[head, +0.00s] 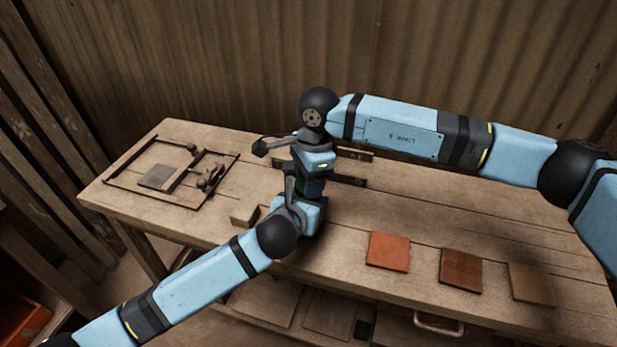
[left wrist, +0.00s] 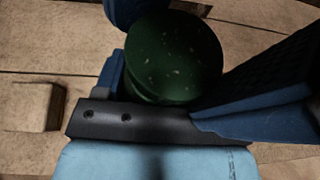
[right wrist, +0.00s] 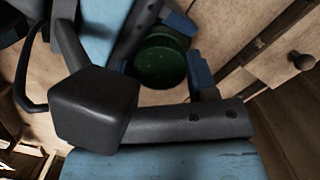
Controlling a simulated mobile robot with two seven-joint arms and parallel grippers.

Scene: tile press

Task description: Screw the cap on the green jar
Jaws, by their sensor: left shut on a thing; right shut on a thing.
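The green jar (head: 301,186) is mostly hidden in the head view, where my two grippers meet over the bench. In the left wrist view a dark green round body (left wrist: 172,55) with pale specks sits between the blue fingers of my left gripper (head: 303,198), which is shut on the jar from the near side. My right gripper (head: 312,181) is just above, pointing down, its blue fingers around a dark green round piece (right wrist: 160,66) in the right wrist view. I cannot tell the cap's edge from the jar, nor how the cap sits.
The wooden bench (head: 400,215) carries an orange tile (head: 388,250), a brown tile (head: 461,271) and a tan tile (head: 532,284) at right. A small wooden block (head: 244,214) lies left of the grippers. A dark metal frame (head: 112,187) with a grey tile (head: 156,177) is at far left.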

